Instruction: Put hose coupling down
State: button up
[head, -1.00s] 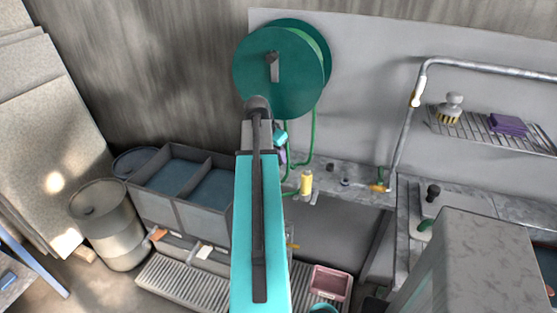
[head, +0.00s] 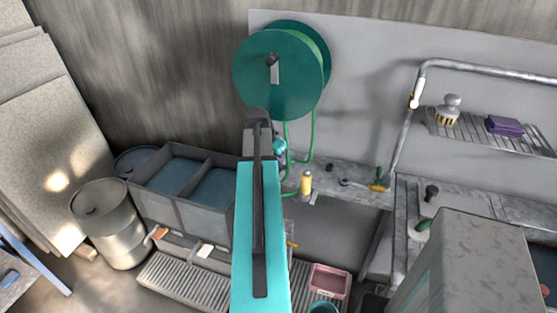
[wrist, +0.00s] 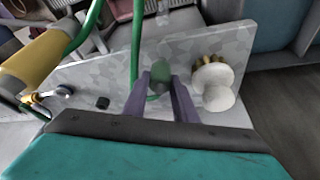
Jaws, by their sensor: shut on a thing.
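My gripper (wrist: 162,82) shows in the wrist view with its two purple fingers close around a dark green piece, which I take for the hose coupling (wrist: 160,73). A green hose (wrist: 137,35) runs down beside the left finger, close to the coupling. A grey stone-patterned shelf (wrist: 115,72) lies behind and below the fingers. I cannot tell whether the coupling touches it. In the head view my arm hides most of the gripper and the coupling, near the left end of the shelf (head: 357,197). The green hose reel (head: 275,85) hangs on the wall above.
A white brush (wrist: 215,85) is close right of my fingers in the wrist view. A small black piece (wrist: 102,103) lies to their left. A yellow cylinder (wrist: 38,62) is farther left. In the head view, a yellow bottle (head: 305,182) stands by the hanging hose (head: 313,135).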

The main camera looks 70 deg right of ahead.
jog(key=shift+f, duration=0.2)
jog(key=o, duration=1.1)
jog(key=shift+c, duration=0.2)
jog(key=shift+r, duration=0.1)
jog(key=b+v, duration=0.2)
jog(key=v, duration=1)
jog(key=shift+r, duration=0.1)
jog(key=shift+w, duration=0.1)
